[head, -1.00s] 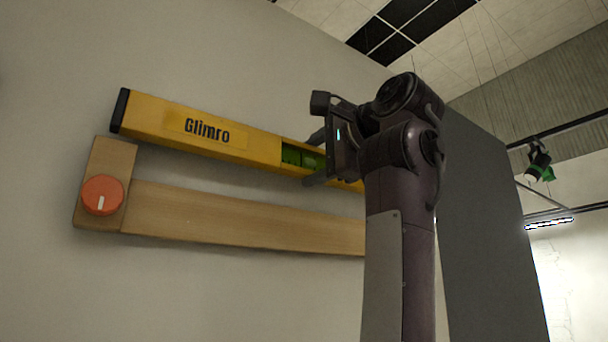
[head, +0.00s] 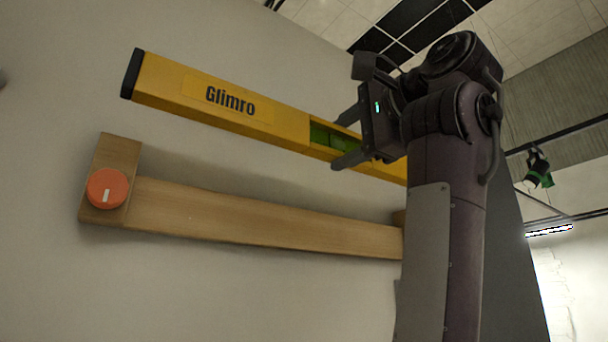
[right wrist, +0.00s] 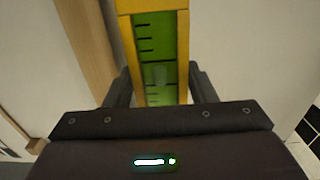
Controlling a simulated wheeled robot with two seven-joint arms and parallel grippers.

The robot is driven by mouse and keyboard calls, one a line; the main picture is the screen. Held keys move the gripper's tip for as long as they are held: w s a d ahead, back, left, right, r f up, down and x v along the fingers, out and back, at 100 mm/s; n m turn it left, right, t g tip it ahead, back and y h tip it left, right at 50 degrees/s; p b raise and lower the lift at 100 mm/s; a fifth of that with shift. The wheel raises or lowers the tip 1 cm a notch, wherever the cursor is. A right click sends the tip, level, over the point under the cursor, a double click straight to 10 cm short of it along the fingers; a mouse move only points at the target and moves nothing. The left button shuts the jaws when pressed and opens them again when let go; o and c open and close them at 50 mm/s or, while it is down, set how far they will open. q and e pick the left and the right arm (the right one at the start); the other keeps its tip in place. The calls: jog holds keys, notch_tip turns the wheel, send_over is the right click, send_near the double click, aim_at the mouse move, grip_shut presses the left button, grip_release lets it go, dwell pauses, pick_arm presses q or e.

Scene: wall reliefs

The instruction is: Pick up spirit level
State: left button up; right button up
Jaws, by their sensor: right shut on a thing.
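The yellow spirit level (head: 285,131), marked "Glimro" with a black end cap, slants across the head view in front of the pale wall. My right gripper (head: 345,138) is shut on it around the green vial window. In the right wrist view the level (right wrist: 182,40) stands between the two fingers (right wrist: 158,85), with the green vial and its black marks in sight. The level is above and apart from the wooden rail. Its right end is hidden behind my right arm. My left gripper is not in view.
A wooden rail (head: 250,222) with an orange round knob (head: 107,188) on its left block is fixed to the wall below the level. A grey panel (head: 512,270) stands behind my right arm. A lamp (head: 538,168) hangs at the right.

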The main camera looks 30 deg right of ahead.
jog(key=shift+s+d+b, duration=0.15)
jog(key=shift+s+b, duration=0.1)
jog(key=shift+s, duration=1.2)
jog(key=shift+s+d+b, duration=0.1)
jog(key=shift+s+b, duration=0.1)
jog(key=shift+s, duration=1.2)
